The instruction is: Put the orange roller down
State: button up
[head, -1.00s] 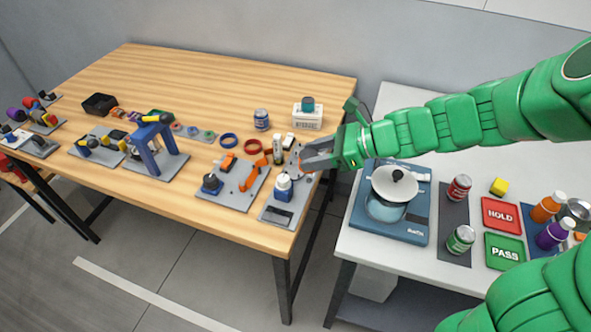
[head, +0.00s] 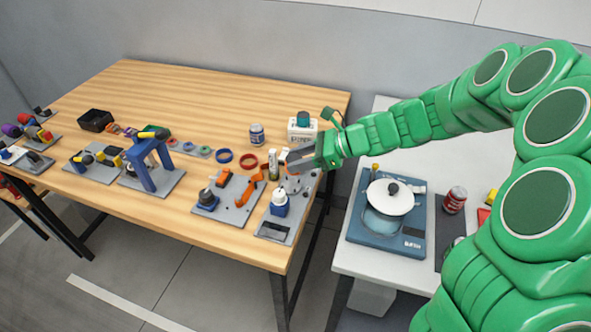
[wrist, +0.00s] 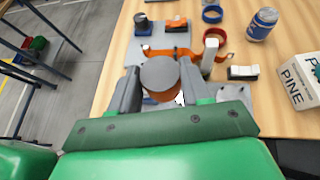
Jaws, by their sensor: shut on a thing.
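My gripper (wrist: 160,85) is shut on the orange roller (wrist: 163,96). In the wrist view the roller stands between the two grey fingers, with its round grey end toward the camera and its orange side partly showing. In the head view my gripper (head: 296,162) is over the right end of the wooden table (head: 190,95), above the grey plate (head: 273,229) there. The fingers mostly hide the roller in that view. I cannot tell whether its lower end touches the plate.
A white bottle in a blue holder (head: 279,203) stands just in front of the gripper. An orange bracket (head: 246,190), a red ring (head: 250,161), a blue can (head: 257,134) and a white box (head: 302,130) are near. The far table middle is clear.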

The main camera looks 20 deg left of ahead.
jog(key=shift+w+a+f, duration=0.4)
jog(key=shift+w+f, duration=0.25)
jog(key=shift+f, duration=0.3)
jog(key=shift+w+a+f, duration=0.45)
jog(key=shift+w+f, duration=0.25)
jog(key=shift+f, duration=0.25)
jog(key=shift+w+a+f, duration=0.4)
jog(key=shift+w+f, duration=0.25)
jog(key=shift+f, duration=1.7)
jog(key=shift+f, duration=0.6)
jog(key=o, duration=1.2)
jog(key=shift+c, duration=0.2)
jog(key=shift+r, duration=0.1)
jog(key=shift+d+r, duration=0.1)
jog(key=shift+r, duration=0.55)
jog(key=v, duration=1.1)
jog(key=shift+d, duration=0.35)
jog(key=shift+r, duration=0.15)
